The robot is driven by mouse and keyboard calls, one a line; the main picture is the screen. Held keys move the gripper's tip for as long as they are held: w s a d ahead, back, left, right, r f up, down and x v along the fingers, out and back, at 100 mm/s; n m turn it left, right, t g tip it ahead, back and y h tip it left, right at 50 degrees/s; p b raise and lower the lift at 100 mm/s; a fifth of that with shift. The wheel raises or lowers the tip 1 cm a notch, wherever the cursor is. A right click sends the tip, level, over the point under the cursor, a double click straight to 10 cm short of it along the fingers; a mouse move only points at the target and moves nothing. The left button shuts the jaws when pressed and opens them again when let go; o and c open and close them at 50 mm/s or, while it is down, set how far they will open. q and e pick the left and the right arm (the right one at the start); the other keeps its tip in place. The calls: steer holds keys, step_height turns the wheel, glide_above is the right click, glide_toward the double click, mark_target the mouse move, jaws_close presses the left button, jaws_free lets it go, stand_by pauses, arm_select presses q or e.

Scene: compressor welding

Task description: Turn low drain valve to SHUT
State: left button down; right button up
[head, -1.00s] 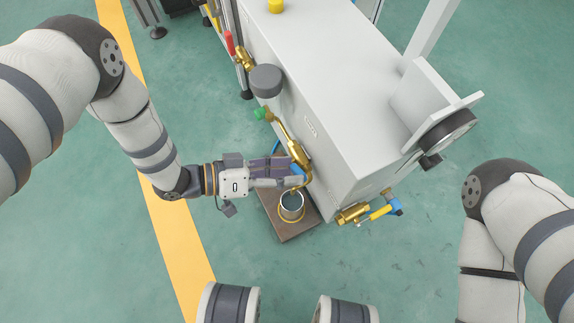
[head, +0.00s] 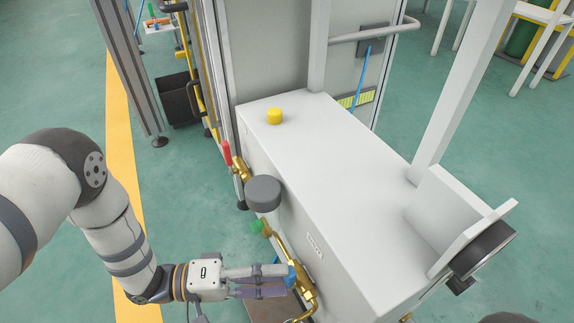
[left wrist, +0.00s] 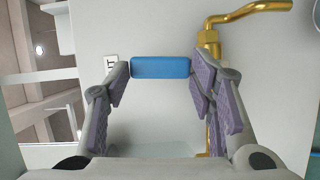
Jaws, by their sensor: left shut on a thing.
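The blue valve handle (head: 291,272) sits on brass pipework (head: 303,277) low on the side of the pale grey cabinet (head: 330,160). My left gripper (head: 287,282) reaches in from the left, and its fingers are shut on this handle. In the left wrist view the blue handle (left wrist: 160,67) lies crosswise between the fingertips. The brass valve and pipe (left wrist: 213,45) are beside the right finger there. A small white label (left wrist: 111,63) is left of the handle, partly hidden by the left finger. My right gripper is not in view.
A grey round cap (head: 263,193), a green knob (head: 257,226) and a red-handled valve (head: 227,152) stand out from the cabinet side, beyond my left gripper. A white post (head: 470,90) rises at right. Green floor at left is mostly clear.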

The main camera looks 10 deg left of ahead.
arm_select(q)
steer(key=shift+r+n+h, duration=0.3)
steer(key=shift+n+h, duration=0.1)
steer(key=c, duration=0.7)
jaws_free()
steer(key=shift+a+f, duration=0.1)
steer(key=shift+w, duration=0.1)
steer(key=v, duration=1.2)
steer(key=shift+r, duration=0.3)
